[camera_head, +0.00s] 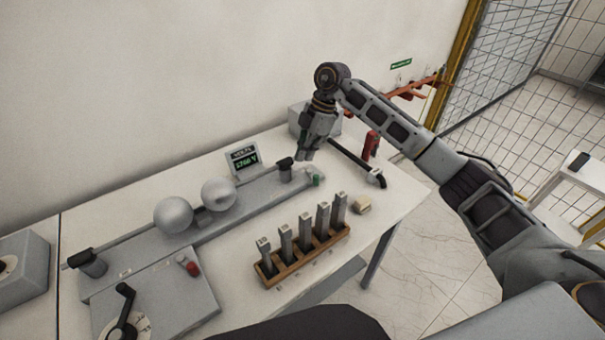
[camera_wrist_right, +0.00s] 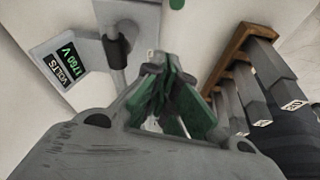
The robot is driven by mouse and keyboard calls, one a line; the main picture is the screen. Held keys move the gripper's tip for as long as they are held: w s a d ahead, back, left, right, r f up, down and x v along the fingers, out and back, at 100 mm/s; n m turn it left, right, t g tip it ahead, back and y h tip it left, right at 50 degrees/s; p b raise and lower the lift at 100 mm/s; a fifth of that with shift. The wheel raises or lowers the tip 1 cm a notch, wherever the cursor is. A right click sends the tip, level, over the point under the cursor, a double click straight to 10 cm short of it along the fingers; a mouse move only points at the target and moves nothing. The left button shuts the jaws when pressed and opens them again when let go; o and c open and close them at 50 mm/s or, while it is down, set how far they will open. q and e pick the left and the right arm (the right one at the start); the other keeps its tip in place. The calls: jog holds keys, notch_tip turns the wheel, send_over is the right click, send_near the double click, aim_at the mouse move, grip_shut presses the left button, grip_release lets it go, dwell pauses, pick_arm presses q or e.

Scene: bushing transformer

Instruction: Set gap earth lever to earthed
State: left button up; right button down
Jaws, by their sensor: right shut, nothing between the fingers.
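A dark bar (camera_head: 350,160) with a black end (camera_head: 379,180) reaches from behind my right gripper to the table's right side; it may be the gap earth lever, but I can read no label. My right gripper (camera_head: 304,155) points down above the back right of the bench, near the black post (camera_head: 285,164) of the sphere gap and left of the bar. In the right wrist view its fingers (camera_wrist_right: 162,92) are together with nothing between them. The post also shows there (camera_wrist_right: 117,48). My left gripper is out of view.
Two metal spheres (camera_head: 174,214) stand on the base. A volt meter (camera_head: 244,159) is behind them. A wooden rack (camera_head: 293,266) of grey blocks stands at the front. A control box (camera_head: 160,297) with a black crank is front left. A red object (camera_head: 371,145) is beyond the bar.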

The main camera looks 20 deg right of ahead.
jog(key=p+x, duration=0.1)
jog(key=x, duration=0.8)
jog(key=shift+s+a+f, duration=0.1)
jog(key=shift+a+f, duration=0.05)
jog(key=shift+f, duration=0.15)
jog(key=shift+d+f+p, duration=0.15)
jog(key=shift+d+p, duration=0.2)
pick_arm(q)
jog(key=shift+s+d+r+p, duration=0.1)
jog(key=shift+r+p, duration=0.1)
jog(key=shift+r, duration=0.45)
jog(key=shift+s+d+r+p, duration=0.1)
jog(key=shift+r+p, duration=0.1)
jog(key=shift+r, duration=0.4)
pick_arm(e)
jog(key=shift+w+d, duration=0.2)
jog(key=shift+d, duration=0.6)
jog(key=shift+w+d, duration=0.2)
jog(key=shift+d, duration=0.6)
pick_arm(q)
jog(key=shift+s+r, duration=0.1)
pick_arm(e)
jog(key=shift+d, duration=0.15)
